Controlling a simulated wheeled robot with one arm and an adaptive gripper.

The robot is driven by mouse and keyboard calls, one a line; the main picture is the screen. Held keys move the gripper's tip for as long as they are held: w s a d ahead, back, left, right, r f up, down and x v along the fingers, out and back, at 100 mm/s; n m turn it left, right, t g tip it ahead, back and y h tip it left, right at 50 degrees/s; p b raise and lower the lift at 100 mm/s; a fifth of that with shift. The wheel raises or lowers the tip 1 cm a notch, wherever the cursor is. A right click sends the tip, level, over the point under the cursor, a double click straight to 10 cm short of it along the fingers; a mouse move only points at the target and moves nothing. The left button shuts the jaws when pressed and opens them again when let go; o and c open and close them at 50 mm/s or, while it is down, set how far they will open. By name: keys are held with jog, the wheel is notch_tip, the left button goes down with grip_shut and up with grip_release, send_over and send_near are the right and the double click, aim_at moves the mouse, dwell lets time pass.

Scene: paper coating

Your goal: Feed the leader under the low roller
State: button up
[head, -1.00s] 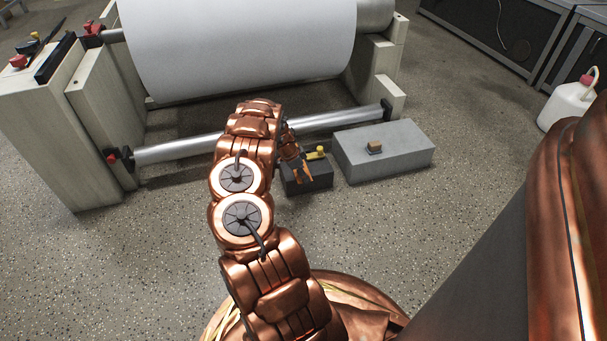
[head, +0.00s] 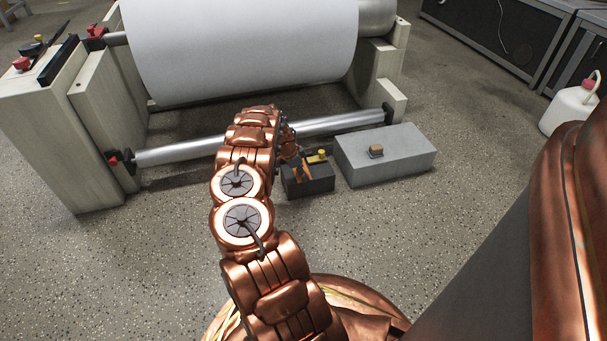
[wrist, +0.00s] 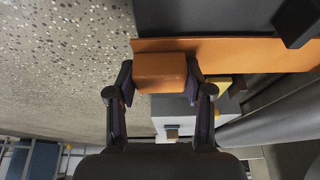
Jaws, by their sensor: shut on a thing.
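The leader is an orange strip (wrist: 240,52) with a thick orange end block (wrist: 160,71). In the wrist view my gripper (wrist: 159,76) is shut on that end block, one finger on each side.
A large white paper roll (head: 240,50) hangs above and behind the low roller between pale side frames (head: 105,135). A grey block (head: 395,158) with a small brown piece (head: 376,150) stands right of the dark block. A white bottle (head: 570,108) stands far right. The front floor is clear.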

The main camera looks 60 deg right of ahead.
jog(key=shift+w+d, duration=0.35)
jog(key=shift+d, duration=0.2)
jog(key=shift+w+d, duration=0.3)
jog(key=shift+w, duration=0.1)
jog(key=shift+w+d, duration=0.1)
jog(key=shift+f, duration=0.2)
dwell(0.6)
jog(key=o, duration=1.3)
jog(key=shift+c, duration=0.2)
jog(key=v, duration=1.2)
